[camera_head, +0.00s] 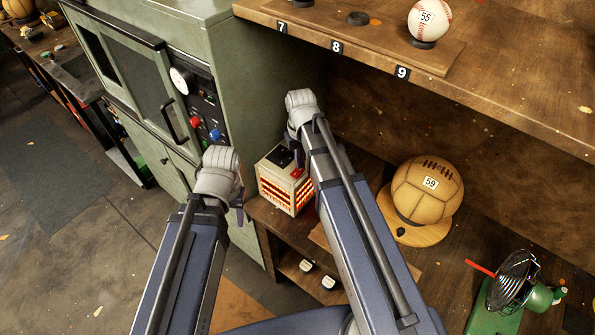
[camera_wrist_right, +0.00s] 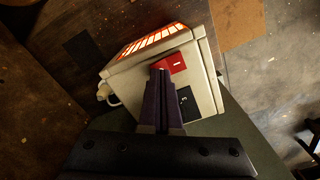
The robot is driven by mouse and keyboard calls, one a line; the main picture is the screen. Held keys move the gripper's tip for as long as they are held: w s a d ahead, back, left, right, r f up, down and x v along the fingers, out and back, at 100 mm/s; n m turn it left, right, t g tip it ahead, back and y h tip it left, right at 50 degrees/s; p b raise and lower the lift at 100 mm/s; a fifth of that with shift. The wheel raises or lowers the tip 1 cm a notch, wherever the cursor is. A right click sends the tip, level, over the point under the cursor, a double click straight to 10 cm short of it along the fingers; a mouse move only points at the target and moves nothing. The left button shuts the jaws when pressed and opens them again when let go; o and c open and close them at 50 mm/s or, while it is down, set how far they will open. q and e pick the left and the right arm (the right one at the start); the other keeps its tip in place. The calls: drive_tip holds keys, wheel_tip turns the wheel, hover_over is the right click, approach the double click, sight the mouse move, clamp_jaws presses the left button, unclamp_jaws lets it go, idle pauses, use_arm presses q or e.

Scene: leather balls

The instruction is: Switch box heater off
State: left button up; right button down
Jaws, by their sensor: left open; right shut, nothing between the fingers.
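The box heater (camera_head: 285,192) is a cream box on the lower wooden bench, with a grille of glowing orange bars on its front. It also shows in the right wrist view (camera_wrist_right: 203,80). On its top are a red rocker switch (camera_wrist_right: 172,63) with a white mark and a black part (camera_wrist_right: 187,102). My right gripper (camera_wrist_right: 162,72) is shut and empty, its fingertips right at the red switch and covering part of it; I cannot tell whether they touch. It also shows above the heater in the head view (camera_head: 299,160). My left gripper (camera_head: 239,212) is open and empty, left of the heater.
A green cabinet (camera_head: 230,75) with knobs stands behind and left. An upper shelf (camera_head: 480,95) with a baseball (camera_head: 428,20) overhangs the bench. A brown ball (camera_head: 427,188) on a round stand and a green fan (camera_head: 515,285) are to the right.

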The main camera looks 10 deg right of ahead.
drive_tip(key=shift+f+b, duration=0.3)
drive_tip(key=shift+f, duration=0.05)
wheel_tip(320, 180, up, 7)
drive_tip(key=p, duration=0.7)
idle(0.4)
